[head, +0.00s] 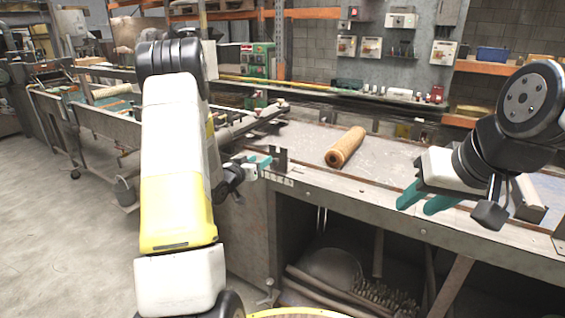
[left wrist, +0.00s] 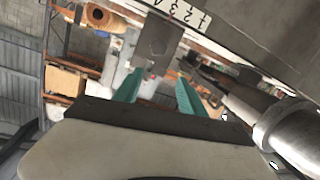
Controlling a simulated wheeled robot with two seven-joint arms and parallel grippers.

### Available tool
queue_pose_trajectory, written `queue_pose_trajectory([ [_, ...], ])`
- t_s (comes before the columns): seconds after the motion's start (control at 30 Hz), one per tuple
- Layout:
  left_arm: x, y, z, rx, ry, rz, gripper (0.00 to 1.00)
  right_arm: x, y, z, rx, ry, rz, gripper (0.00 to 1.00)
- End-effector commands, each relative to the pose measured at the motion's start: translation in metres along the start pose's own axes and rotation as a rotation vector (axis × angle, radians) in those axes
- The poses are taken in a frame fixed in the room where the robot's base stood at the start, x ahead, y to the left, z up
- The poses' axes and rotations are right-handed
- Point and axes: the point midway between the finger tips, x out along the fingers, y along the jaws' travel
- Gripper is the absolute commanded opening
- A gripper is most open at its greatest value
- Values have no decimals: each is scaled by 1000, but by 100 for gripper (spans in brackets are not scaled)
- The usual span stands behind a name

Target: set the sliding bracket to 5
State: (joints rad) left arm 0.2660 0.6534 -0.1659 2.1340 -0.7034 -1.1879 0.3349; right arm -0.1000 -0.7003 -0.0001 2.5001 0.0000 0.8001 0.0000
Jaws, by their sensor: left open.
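The sliding bracket (head: 281,158) is a dark grey upright plate on the front edge of the workbench. It also shows in the left wrist view (left wrist: 158,36). A white number scale (head: 276,179) lies along the edge by it; in the left wrist view the strip (left wrist: 188,13) shows numerals 1 to 4. The bracket stands by the high-number end; its exact reading cannot be told. My left gripper (head: 262,163) is open, with teal fingers just left of the bracket; contact cannot be told. My right gripper (head: 425,199) is open and empty over the bench's front right.
A tan roll (head: 346,147) lies on the bench top (head: 300,135). A grey bar mechanism (head: 250,125) runs behind the bracket. Under the bench is an open space with a round dark object (head: 334,266). The floor (head: 60,220) at left is clear.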

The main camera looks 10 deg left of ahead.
Motion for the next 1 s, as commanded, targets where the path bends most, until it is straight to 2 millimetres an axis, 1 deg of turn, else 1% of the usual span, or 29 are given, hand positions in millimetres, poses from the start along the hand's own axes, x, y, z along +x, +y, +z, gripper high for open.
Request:
queue_pose_trajectory([
  [0.03, 0, -2, 17, -21, 19, 28, 48, 0, 0, 0, 0, 0, 0, 36],
  [0.1, -1, -2, 28, -45, 52, 63, 48, 0, 0, 0, 0, 0, 0, 36],
  [0.2, -3, -1, 38, -67, 81, 97, 48, 0, 0, 0, 0, 0, 0, 36],
  [0.27, -2, 0, 41, -74, 92, 108, 48, 0, 0, 0, 0, 0, 0, 36],
  [0.37, 5, 2, 41, -78, 100, 116, 48, 0, 0, 0, 0, 0, 0, 36],
  [0.7, 57, 7, 35, -76, 100, 115, 48, 0, 0, 0, 0, 0, 0, 36],
  [0.83, 69, 8, 34, -77, 99, 113, 48, 0, 0, 0, 0, 0, 0, 36],
  [1.0, 73, 8, 33, -77, 100, 112, 48, 0, 0, 0, 0, 0, 0, 36],
])
